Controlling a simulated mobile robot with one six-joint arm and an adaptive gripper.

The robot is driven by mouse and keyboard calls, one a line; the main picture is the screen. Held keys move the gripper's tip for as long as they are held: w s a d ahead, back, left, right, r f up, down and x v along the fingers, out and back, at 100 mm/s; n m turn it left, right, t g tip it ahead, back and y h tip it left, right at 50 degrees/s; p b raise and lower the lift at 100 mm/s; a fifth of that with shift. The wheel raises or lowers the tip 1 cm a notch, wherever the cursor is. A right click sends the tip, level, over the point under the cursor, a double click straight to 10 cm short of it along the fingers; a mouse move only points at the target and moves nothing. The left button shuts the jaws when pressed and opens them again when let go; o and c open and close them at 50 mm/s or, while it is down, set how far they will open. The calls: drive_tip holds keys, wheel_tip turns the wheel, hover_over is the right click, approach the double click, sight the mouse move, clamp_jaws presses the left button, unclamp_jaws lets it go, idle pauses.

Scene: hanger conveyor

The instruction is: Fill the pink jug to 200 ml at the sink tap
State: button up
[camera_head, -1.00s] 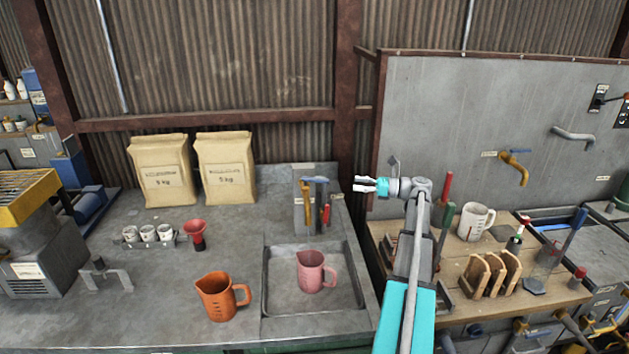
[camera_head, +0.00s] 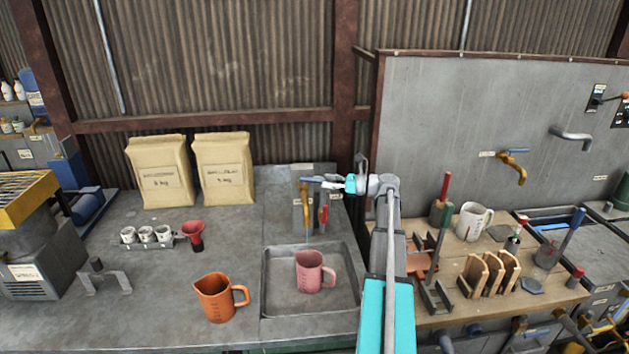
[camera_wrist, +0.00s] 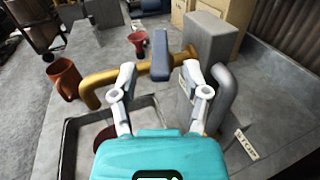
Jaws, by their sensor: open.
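The pink jug (camera_head: 312,272) stands upright in the shallow sink tray (camera_head: 345,292), below the brass tap (camera_head: 305,196). The tap has a blue lever (camera_wrist: 160,56) on top. My gripper (camera_head: 337,183) is open at the right of the tap. In the wrist view my open fingers (camera_wrist: 160,78) point at the lever, which shows in the gap between and just beyond the fingertips; I cannot tell whether they touch it. A faint pale line shows under the spout, but I cannot tell if it is water. The jug's water level is not visible.
An orange jug (camera_head: 217,298) stands left of the sink, with a red funnel (camera_head: 194,234) and several small white cups (camera_head: 146,234) behind it. Two paper sacks (camera_head: 222,168) stand at the back. The wooden bench (camera_head: 450,309) to the right is crowded.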

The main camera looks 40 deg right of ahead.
sight(305, 178)
drive_tip(key=shift+x, duration=2.35)
clamp_jaws()
